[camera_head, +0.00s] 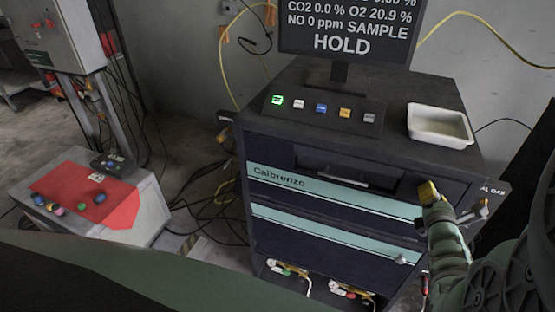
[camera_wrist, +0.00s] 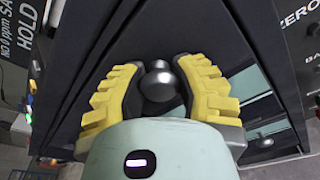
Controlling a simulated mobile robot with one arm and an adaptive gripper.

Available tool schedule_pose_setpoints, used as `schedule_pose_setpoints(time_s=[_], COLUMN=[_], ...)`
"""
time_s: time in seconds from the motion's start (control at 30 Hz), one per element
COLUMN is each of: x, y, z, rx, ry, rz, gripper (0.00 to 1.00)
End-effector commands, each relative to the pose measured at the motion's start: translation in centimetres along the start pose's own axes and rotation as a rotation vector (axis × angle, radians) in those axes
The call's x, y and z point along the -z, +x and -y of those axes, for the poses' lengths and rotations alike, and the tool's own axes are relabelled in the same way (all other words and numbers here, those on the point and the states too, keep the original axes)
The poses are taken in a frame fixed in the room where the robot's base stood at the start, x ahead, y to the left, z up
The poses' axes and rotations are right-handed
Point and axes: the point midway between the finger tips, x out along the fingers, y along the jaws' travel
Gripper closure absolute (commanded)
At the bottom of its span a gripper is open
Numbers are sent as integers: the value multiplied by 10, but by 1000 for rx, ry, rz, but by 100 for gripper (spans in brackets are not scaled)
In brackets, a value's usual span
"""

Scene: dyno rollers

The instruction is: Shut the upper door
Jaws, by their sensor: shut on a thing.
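The dark cabinet's upper door (camera_head: 300,190) bears a teal stripe with the name "Calbrenzo". It looks close to flush with the cabinet front, but I cannot tell whether a small gap is left. My gripper (camera_head: 428,192) is at the upper right of that front in the head view. In the wrist view, the yellow fingers of my gripper (camera_wrist: 159,88) are shut on a round dark knob (camera_wrist: 160,80). The knob is hidden behind the fingers in the head view. The lower door (camera_head: 320,239) has its own knob (camera_head: 402,259) and looks closed.
A monitor (camera_head: 345,30), a button panel (camera_head: 322,109) and a white tray (camera_head: 439,124) stand on the cabinet top. A red-topped box (camera_head: 90,195) stands at the left, with cables (camera_head: 205,200) on the floor between. Small fittings (camera_head: 288,270) sit below the lower door.

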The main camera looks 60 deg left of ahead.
Motion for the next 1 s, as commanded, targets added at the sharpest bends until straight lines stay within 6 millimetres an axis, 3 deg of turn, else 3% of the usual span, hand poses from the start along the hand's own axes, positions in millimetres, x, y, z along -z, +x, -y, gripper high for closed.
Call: schedule_pose_setpoints(time_s=[0.03, 0.37, 0.73, 1.0], x=[2, 1, 1, 2], y=[0, 0, -3, -27], z=[0, -1, 0, 0], rx=[1, -1, -1, -3], ry=[-1, -1, -2, -4], rz=[-5, -3, 0, -2], gripper=[67, 34, 34, 34])
